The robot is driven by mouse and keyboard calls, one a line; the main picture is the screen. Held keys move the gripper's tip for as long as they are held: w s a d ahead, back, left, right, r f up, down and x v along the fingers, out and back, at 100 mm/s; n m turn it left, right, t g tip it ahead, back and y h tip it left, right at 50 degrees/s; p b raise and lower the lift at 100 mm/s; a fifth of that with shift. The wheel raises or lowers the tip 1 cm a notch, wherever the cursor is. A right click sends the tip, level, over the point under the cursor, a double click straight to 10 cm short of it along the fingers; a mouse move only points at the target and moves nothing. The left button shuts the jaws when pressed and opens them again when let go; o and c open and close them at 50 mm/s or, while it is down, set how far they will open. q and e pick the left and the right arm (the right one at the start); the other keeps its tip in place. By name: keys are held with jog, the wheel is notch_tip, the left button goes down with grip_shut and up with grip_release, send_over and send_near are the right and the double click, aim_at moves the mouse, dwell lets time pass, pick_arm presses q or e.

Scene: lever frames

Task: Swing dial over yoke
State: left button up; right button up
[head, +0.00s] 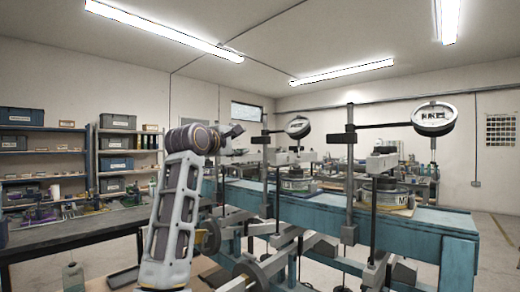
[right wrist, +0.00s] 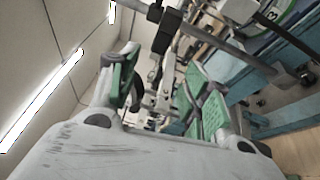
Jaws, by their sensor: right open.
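A round dial (head: 434,116) sits on a horizontal arm from an upright post at the right of the head view. A light grey yoke block (head: 382,162) stands lower, left of this dial, above a round cell (head: 386,190) on the blue bench. A second dial (head: 298,126) is farther left on its own post, above a second cell (head: 298,184). My right gripper (head: 232,132) is small in the head view, left of both dials and apart from them. In the right wrist view its green-padded fingers (right wrist: 165,88) are apart, with nothing held. My left gripper is out of view.
The blue bench (head: 455,220) carries the frames, with levers and round weights below its front edge. Upright posts (head: 350,170) and thin rods stand close together around the cells. Shelves with bins (head: 115,163) and a dark table (head: 75,238) are at left.

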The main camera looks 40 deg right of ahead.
aim_at(255, 141)
jog(key=shift+s+d+r+m, duration=0.1)
jog(key=shift+s+r+m, duration=0.1)
jog(key=shift+s+m, duration=0.3)
jog(key=shift+d, duration=0.15)
jog(key=shift+x, duration=6.75)
jog(key=shift+w+f, duration=0.15)
grip_shut()
